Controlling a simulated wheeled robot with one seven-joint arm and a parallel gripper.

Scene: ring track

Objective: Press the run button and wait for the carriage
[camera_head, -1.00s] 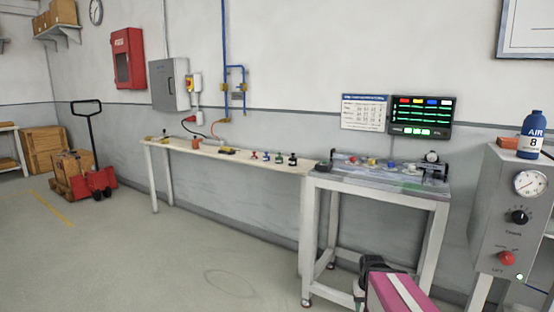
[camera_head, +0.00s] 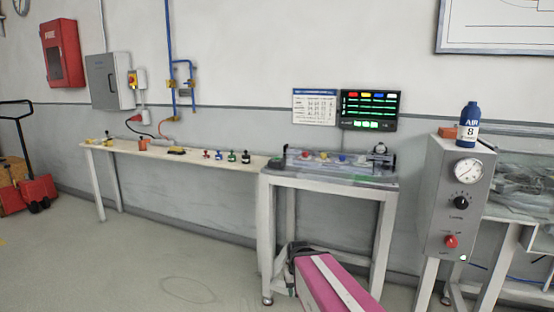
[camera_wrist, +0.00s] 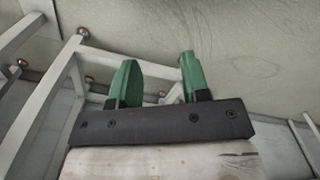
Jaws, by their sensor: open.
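My gripper (camera_wrist: 158,80) shows in the wrist view with two green fingers apart and nothing between them. It hangs over the floor beside white table legs. In the head view a grey control box (camera_head: 447,205) stands at the right, with a dial gauge (camera_head: 468,169), a black knob (camera_head: 461,202) and a red knob (camera_head: 450,241). A dark button-like piece (camera_head: 276,162) sits at the left end of the small white table (camera_head: 330,180). I cannot tell which control is the run button. I cannot make out the carriage for sure.
A blue AIR bottle (camera_head: 469,125) stands on the control box. A clear-covered bench (camera_head: 520,210) is at the right edge. A long bench (camera_head: 225,158) with small coloured pieces runs along the wall. A lit display (camera_head: 368,110) hangs above. The floor at front left is clear.

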